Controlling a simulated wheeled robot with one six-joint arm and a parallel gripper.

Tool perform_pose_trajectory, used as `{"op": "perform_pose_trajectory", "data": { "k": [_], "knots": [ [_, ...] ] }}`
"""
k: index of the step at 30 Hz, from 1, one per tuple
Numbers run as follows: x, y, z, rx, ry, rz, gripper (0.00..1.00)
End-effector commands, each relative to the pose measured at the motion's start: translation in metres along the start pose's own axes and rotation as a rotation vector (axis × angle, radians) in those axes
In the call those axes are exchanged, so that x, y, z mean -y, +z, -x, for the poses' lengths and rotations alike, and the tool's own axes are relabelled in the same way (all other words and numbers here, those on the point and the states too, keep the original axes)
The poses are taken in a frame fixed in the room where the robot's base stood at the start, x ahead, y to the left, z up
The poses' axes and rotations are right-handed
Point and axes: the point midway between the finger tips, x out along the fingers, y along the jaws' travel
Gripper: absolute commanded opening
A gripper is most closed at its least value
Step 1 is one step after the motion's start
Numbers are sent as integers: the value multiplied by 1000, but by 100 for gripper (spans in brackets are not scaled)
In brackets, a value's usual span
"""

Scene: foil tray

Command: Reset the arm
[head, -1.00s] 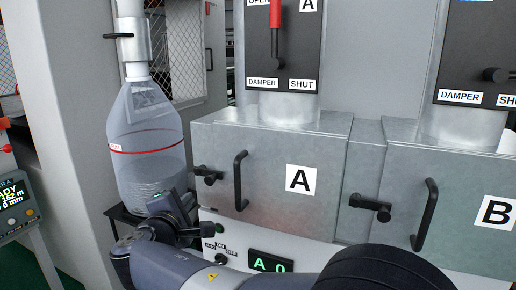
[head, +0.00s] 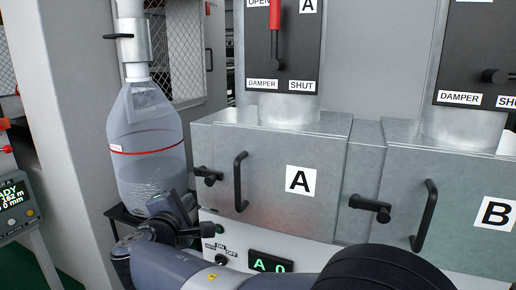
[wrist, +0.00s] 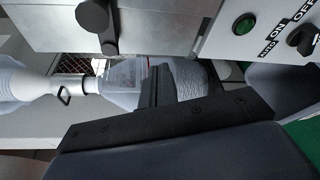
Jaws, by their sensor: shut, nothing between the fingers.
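My arm (head: 175,265) lies across the bottom of the head view, in front of the metal cabinet. Its far end is beside the clear bottle, at the lower left of door A. In the wrist view my gripper (wrist: 160,80) is a pair of dark fingers beyond a black bar. The fingers are together with nothing between them. They overlap the bottle in that picture; I cannot tell how far apart they are from it.
A clear bottle (head: 145,130) with a red line hangs under a metal pipe. Doors A (head: 270,170) and B (head: 460,210) are shut, with black handles. A control panel (head: 225,240) with a knob and green display sits below. A screen (head: 15,200) stands at left.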

Motion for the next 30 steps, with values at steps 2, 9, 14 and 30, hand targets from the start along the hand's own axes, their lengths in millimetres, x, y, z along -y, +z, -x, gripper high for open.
{"op": "perform_pose_trajectory", "data": {
  "k": [2,9,14,30],
  "knots": [
    [-3,4,1,0,-16,40,0],
    [-1,8,1,7,-63,180,0],
    [1,10,0,15,-95,271,0],
    [8,20,1,29,-203,582,0]
  ]
}}
